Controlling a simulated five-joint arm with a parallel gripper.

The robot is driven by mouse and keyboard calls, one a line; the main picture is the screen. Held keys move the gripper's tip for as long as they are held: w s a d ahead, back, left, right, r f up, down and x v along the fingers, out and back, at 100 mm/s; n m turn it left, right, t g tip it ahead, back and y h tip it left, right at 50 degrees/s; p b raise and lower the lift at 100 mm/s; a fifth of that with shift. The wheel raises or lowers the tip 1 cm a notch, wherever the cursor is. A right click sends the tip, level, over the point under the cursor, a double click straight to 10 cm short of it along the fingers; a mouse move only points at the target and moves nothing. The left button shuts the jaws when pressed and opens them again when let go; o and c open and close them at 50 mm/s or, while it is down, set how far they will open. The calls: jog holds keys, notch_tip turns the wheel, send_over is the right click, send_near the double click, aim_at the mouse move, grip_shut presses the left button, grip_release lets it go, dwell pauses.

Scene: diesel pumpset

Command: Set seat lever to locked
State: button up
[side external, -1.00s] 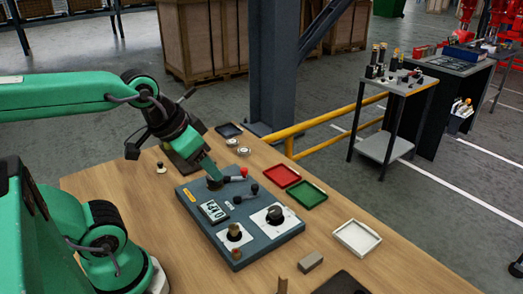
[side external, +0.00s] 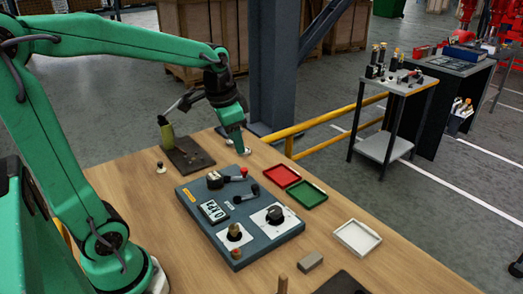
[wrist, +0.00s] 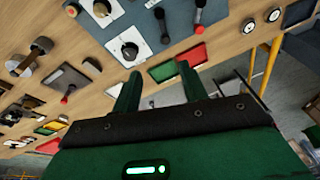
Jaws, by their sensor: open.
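A blue-grey control panel (side external: 262,238) lies on the wooden table. A red-tipped lever (side external: 235,176) stands at its far end and points right. A black-knobbed lever (side external: 246,194) lies nearer the middle. Both levers also show at the top of the wrist view, the red-tipped one (wrist: 198,14) and the black-knobbed one (wrist: 163,30). I cannot tell from labels which is the seat lever, nor read its locked mark. My gripper (side external: 240,148) is beyond the panel's far end, apart from both levers. In the wrist view my gripper (wrist: 157,80) has its two fingers apart with nothing between them.
A red tray (side external: 281,176), a green tray (side external: 307,194) and a white tray (side external: 357,238) lie right of the panel. A dark plate (side external: 188,153) with an olive-handled lever lies at the back left. A yellow rail (side external: 320,138) runs beyond the table edge.

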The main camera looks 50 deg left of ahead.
jog(key=w+a+f+m+g, duration=0.1)
jog(key=w+a+f, duration=0.3)
jog(key=w+a, duration=0.1)
jog(key=m+g, duration=0.2)
send_over(244, 169)
jog(key=shift+h, duration=0.3)
jog(key=shift+f, duration=3)
jog(key=shift+f, duration=3.9)
grip_shut()
